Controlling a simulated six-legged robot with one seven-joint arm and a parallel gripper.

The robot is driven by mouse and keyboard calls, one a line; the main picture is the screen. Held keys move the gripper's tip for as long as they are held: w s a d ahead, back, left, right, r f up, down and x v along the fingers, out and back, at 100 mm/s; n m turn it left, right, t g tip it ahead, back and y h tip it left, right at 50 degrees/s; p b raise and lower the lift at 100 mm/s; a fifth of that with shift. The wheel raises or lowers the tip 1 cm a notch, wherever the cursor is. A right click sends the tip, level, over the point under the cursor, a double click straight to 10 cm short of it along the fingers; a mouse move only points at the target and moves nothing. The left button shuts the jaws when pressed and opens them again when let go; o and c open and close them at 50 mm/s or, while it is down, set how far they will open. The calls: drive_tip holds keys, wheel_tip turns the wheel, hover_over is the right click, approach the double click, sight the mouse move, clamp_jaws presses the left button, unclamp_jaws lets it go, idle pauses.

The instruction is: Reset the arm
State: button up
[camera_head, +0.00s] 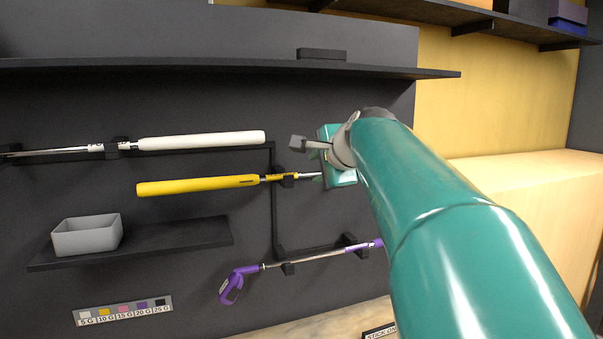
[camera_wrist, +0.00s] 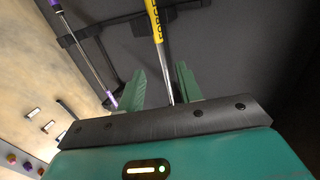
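My gripper (camera_wrist: 160,72) is open, with its two green fingers apart in the wrist view. The silver shaft of the yellow-gripped club (camera_wrist: 157,28) runs through the gap between the fingers in that view; I cannot tell how far behind them it lies. In the head view my teal arm reaches in from the right and its hand is beside the shaft end of the yellow-gripped club (camera_head: 198,185), hiding the rest of that club. The club rests on a wall holder, grip pointing left.
A white-gripped club (camera_head: 200,140) hangs above, and a purple putter-like tool (camera_head: 233,284) hangs below. A grey bin (camera_head: 87,236) stands on a small dark shelf (camera_head: 190,238) at left. A long shelf (camera_head: 200,65) overhangs the clubs. A color-swatch weight label (camera_head: 123,311) sits lower left.

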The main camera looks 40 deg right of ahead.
drive_tip(key=v, duration=0.5)
drive_tip(key=s+a+f+n+g+y, duration=0.3)
drive_tip(key=a+f+n, duration=0.7)
drive_tip(key=a+f, duration=0.65)
drive_tip(key=s+a+f+n+g, duration=0.2)
drive_tip(key=s+a+f+n, duration=0.3)
drive_tip(key=f, duration=0.3)
drive_tip(key=s+a+f+n+g, duration=0.1)
drive_tip(key=s+a+f+n, duration=0.4)
drive_tip(key=f, duration=0.3)
drive_tip(key=shift+s+a+f+n+g+y, duration=0.25)
drive_tip(key=shift+s+a+n+g+y, duration=0.15)
drive_tip(key=shift+n, duration=0.2)
